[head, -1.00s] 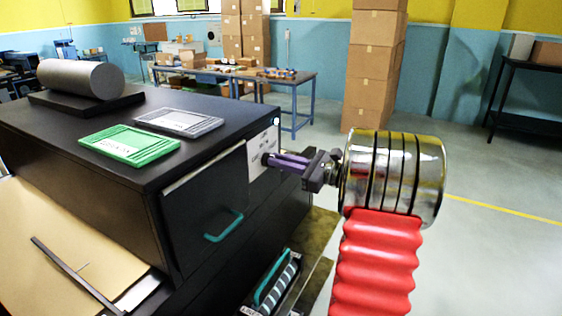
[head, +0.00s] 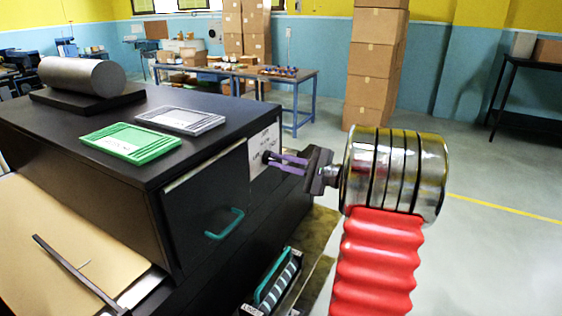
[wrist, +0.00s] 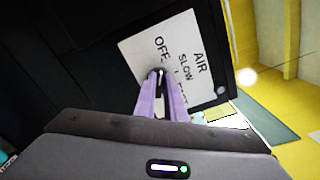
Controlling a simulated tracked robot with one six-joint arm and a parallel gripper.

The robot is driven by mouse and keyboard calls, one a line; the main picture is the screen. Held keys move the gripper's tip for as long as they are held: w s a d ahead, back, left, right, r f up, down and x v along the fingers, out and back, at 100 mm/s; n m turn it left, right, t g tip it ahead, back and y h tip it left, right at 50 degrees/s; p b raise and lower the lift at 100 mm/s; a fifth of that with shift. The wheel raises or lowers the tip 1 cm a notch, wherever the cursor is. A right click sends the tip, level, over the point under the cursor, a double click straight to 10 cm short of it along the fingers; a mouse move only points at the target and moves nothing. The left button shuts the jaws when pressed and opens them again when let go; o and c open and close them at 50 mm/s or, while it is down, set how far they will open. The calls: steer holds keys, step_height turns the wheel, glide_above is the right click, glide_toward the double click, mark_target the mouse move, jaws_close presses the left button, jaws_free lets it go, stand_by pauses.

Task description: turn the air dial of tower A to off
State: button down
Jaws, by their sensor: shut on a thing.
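The air dial (wrist: 160,74) is a small dark knob on a white panel (wrist: 136,46) printed AIR, OFF, SLOW and a partly hidden word. The panel (head: 264,141) is on the end face of the black cabinet in the head view. My gripper (wrist: 160,80) has its two purple fingers shut on the dial, one on each side. In the head view my gripper (head: 270,158) reaches the panel from the right. A pale mark shows on the knob between the fingers, but I cannot tell which word it points at. No tower letter is readable.
A black drawer front with a teal handle (head: 224,224) is left of the panel. A green tray (head: 130,143), a grey tray (head: 181,119) and a grey roll (head: 82,77) lie on the cabinet top. A teal-handled unit (head: 274,278) sits below. Floor at right is open.

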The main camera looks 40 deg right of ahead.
steer(key=shift+f, duration=0.1)
stand_by(0.4)
steer(key=c, duration=1.8)
jaws_free()
steer(key=shift+n, duration=0.3)
steer(key=shift+s, duration=0.15)
steer(key=v, duration=1.3)
steer(key=shift+s, duration=0.3)
